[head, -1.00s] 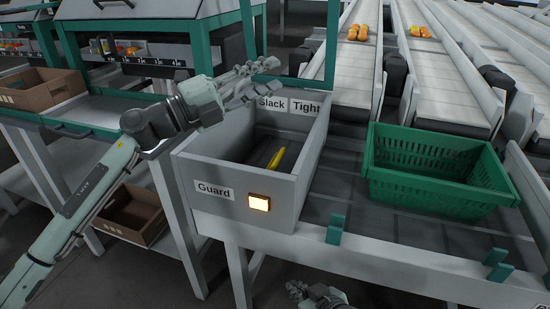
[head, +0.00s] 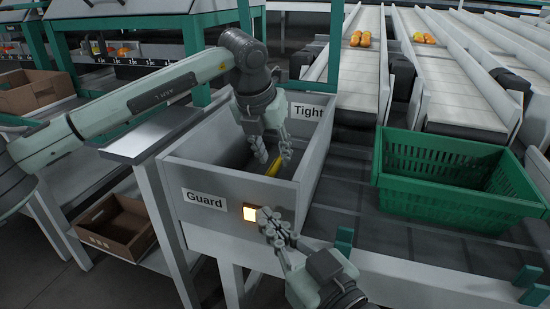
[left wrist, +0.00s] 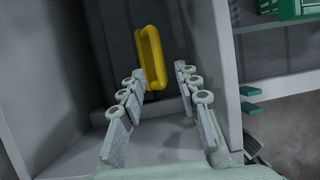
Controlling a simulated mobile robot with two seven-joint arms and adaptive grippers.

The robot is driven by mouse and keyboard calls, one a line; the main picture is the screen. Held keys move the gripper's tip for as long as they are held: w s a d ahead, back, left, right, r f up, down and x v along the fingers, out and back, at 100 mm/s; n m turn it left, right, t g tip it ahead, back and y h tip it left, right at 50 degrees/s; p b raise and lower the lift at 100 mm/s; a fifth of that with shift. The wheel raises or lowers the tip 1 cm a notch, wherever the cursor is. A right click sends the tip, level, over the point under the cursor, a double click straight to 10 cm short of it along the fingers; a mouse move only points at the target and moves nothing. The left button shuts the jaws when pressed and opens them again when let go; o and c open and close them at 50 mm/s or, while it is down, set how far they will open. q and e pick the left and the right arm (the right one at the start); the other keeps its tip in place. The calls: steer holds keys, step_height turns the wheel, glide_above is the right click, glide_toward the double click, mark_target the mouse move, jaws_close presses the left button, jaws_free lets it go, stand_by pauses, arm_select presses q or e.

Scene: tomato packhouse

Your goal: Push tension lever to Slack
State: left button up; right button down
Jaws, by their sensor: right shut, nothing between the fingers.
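The yellow tension lever (head: 272,169) is inside the open-topped grey box (head: 222,225). In the left wrist view the lever (left wrist: 152,55) appears between and just beyond my fingertips, with space on both sides. My left gripper (head: 274,157) is open and reaches down into the box at the lever. The "Tight" label (head: 308,112) shows on the box's back wall; the "Slack" label is hidden behind my left arm. My right gripper (head: 268,220) is shut and empty in front of the box, beside the lit button (head: 250,212), partly covering it.
The "Guard" label (head: 204,199) is on the box front. A green crate (head: 455,203) stands right of the box on the dark table. Conveyors with tomatoes (head: 359,39) run behind. A cardboard box (head: 118,224) is on a lower shelf at left.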

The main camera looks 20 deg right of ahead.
arm_select(q)
steer(key=shift+x, duration=0.9)
jaws_close()
